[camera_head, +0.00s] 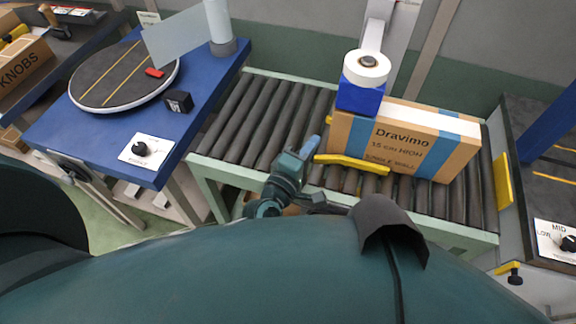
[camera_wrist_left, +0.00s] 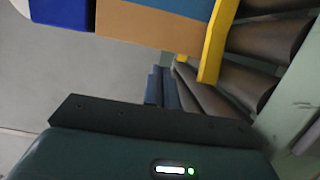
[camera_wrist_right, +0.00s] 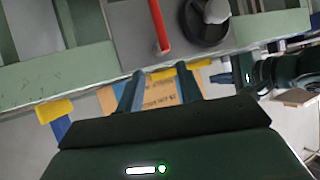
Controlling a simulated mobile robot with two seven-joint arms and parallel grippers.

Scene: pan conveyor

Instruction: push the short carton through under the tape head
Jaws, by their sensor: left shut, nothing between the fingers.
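The brown Dravimo carton (camera_head: 405,139), marked 15 cm high and banded in blue, lies on the roller conveyor (camera_head: 262,115). The tape head (camera_head: 360,97), a blue block with a white roll on top, is over the carton's left end; most of the carton extends to its right. My left gripper (camera_head: 312,143) is shut and empty, just left of the carton's near left end; I cannot tell whether it touches. In the left wrist view its fingers (camera_wrist_left: 160,87) are together below the carton (camera_wrist_left: 150,25). My right gripper (camera_wrist_right: 161,90) is open and empty near the conveyor frame.
A yellow guide rail (camera_head: 352,163) runs along the carton's near side. A blue table (camera_head: 95,130) with a round turntable (camera_head: 125,75) stands left. In the right wrist view a red lever (camera_wrist_right: 158,25) and black handwheel (camera_wrist_right: 206,22) are by the frame. The left rollers are clear.

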